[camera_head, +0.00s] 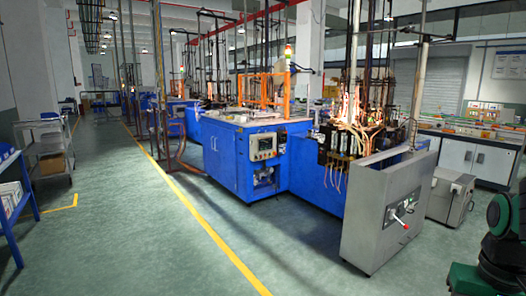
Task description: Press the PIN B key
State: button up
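A control panel (264,146) with a small screen and several buttons is set in the front of the blue machine (225,158) in the middle of the view. It is far off, and its keys are too small to read. I cannot tell which one is the PIN B key. My gripper is not in view.
A steel cabinet (372,222) with a red-tipped lever stands in front, right of the blue machine. A smaller grey box (450,195) is behind it. A cart (45,150) and a blue rack (14,205) line the left. The green floor in front is clear, crossed by a yellow line (205,222).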

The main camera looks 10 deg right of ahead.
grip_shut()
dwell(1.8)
